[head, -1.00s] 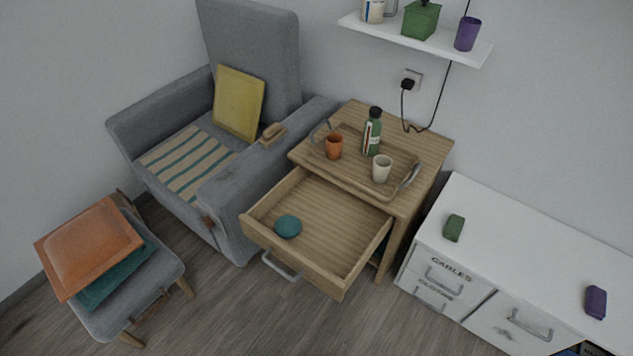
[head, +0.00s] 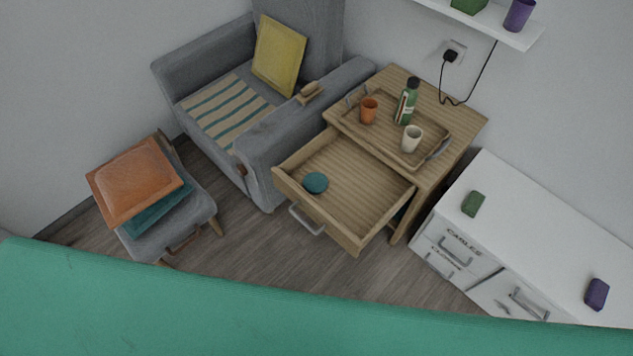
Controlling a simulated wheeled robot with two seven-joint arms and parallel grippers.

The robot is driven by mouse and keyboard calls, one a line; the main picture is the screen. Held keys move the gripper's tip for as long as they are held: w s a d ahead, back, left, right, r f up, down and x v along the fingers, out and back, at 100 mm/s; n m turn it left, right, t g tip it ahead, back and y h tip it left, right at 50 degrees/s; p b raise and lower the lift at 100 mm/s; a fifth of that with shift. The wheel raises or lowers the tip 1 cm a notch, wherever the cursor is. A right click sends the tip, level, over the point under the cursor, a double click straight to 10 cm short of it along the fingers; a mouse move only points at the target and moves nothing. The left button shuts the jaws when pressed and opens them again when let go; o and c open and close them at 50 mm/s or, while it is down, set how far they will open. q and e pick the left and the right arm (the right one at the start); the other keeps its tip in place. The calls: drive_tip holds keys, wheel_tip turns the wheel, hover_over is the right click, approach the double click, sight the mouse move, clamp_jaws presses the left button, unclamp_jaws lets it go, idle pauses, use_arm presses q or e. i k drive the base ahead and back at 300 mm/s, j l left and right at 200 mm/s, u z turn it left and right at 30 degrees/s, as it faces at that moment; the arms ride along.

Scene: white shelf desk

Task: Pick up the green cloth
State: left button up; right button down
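A small dark green folded piece (head: 473,203), which looks like the green cloth, lies on the left part of the white cabinet top (head: 540,230). Nothing touches it. Neither of my grippers shows in the head view, so I cannot see their position or whether they hold anything.
A large green surface (head: 250,320) spans the bottom edge; I cannot tell what it is. A purple folded piece (head: 597,293) lies on the cabinet's right part. The wooden nightstand drawer (head: 350,190) stands open, holding a teal round thing (head: 316,182). A tray (head: 430,150) is on the nightstand.

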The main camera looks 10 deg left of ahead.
sight(471, 207)
drive_tip(key=z, duration=1.15)
drive_tip(key=i+l+u, duration=0.2)
drive_tip(key=l, duration=0.25)
drive_tip(key=i+l+u, duration=0.2)
drive_tip(key=l, duration=0.25)
drive_tip(key=l+u, duration=0.2)
drive_tip(key=l, duration=0.3)
drive_tip(key=i+l+u, duration=0.15)
drive_tip(key=l, duration=0.35)
